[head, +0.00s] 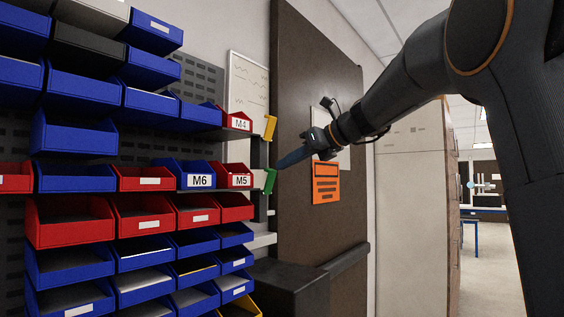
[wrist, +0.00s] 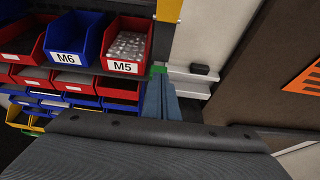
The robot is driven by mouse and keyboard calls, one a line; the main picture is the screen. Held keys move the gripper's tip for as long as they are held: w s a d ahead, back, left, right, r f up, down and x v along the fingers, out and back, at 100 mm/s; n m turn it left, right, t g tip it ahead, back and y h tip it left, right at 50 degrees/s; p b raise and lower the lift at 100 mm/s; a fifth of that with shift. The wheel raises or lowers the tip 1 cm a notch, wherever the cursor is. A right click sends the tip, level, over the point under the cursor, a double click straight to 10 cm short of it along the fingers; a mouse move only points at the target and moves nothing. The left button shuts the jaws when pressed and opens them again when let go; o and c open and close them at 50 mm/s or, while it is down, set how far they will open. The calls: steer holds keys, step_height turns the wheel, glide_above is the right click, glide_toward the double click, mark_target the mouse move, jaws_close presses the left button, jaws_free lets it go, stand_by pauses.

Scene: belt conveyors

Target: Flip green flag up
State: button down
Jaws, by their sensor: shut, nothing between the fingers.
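The green flag (head: 269,182) is at the right end of the shelf, beside the red M5 bin (head: 236,176). It spans roughly the bin's height there. In the wrist view only a small part of the green flag (wrist: 158,69) shows, just beyond my fingertips. My gripper (head: 280,164) reaches in from the right, with its blue-grey fingers closed together and empty. Its tips are beside the upper part of the green flag; I cannot tell whether they touch it. The closed fingers also show in the wrist view (wrist: 160,80).
A yellow flag (head: 270,128) is at the shelf end above, beside the red M4 bin (head: 236,119). The blue M6 bin (head: 198,176) is left of M5. A dark panel (head: 300,110) with an orange sheet (head: 326,183) stands to the right. Light ledges (wrist: 190,82) lie beyond my fingers.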

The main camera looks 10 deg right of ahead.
step_height(320, 180, up, 10)
steer(key=b, duration=0.2)
step_height(320, 180, down, 38)
steer(key=s+d+f+n+g+h+b, duration=0.1)
steer(key=s+d+n+g+h+b, duration=0.25)
steer(key=n, duration=0.55)
steer(key=s+f+n+g+h+b, duration=0.1)
steer(key=s+f+n+h, duration=0.1)
steer(key=s+f+n, duration=0.4)
steer(key=s+f+n+g+h+b, duration=0.1)
steer(key=s+f+n+g+b, duration=0.1)
steer(key=s+f+n, duration=0.4)
steer(key=s+f+n+g+h+b, duration=0.2)
steer(key=s+f+n, duration=0.4)
steer(key=s+f, duration=0.8)
step_height(320, 180, down, 8)
steer(key=shift+f+n+h, duration=0.25)
steer(key=shift+n+h, duration=0.05)
steer(key=shift+h, duration=0.05)
steer(key=shift+d, duration=0.1)
